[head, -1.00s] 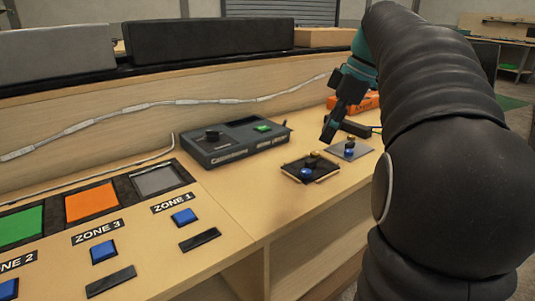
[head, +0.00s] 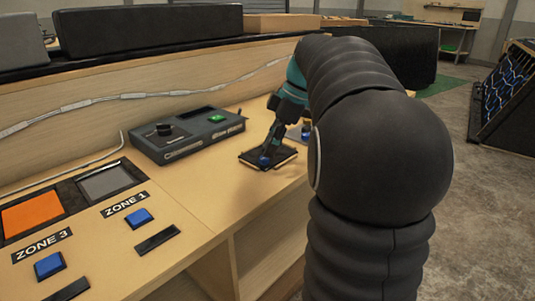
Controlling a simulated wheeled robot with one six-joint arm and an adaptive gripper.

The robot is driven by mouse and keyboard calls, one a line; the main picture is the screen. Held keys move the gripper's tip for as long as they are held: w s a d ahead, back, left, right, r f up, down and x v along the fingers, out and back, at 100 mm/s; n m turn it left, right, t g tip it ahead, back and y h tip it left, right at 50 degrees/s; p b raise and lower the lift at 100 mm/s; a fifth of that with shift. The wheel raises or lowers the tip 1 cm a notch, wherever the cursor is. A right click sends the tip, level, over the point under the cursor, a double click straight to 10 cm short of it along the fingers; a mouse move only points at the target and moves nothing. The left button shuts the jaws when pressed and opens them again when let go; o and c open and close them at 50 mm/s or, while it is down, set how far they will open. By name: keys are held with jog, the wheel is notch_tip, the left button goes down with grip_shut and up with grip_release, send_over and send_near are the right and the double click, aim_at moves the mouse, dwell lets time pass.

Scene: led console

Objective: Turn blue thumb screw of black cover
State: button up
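The black cover (head: 282,155) lies flat on the wooden bench, right of the dark console. Its blue thumb screw (head: 264,161) shows near the front edge. My gripper (head: 267,153) points down with its fingertips at or just above the blue screw. Whether the fingers touch or grip the screw cannot be told at this size. The cover's yellow screw is hidden behind my gripper. A grey plate with a blue screw (head: 305,133) lies behind to the right, partly hidden by my arm.
The dark console (head: 187,135) with a black knob and green button stands left of the cover. Blue buttons, such as the one at ZONE 1 (head: 139,218), sit on the near left bench. A white cable (head: 130,97) runs along the back panel. Bare bench lies in front of the cover.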

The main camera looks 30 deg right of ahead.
aim_at(264, 160)
jog(key=shift+x, duration=1.25)
grip_shut()
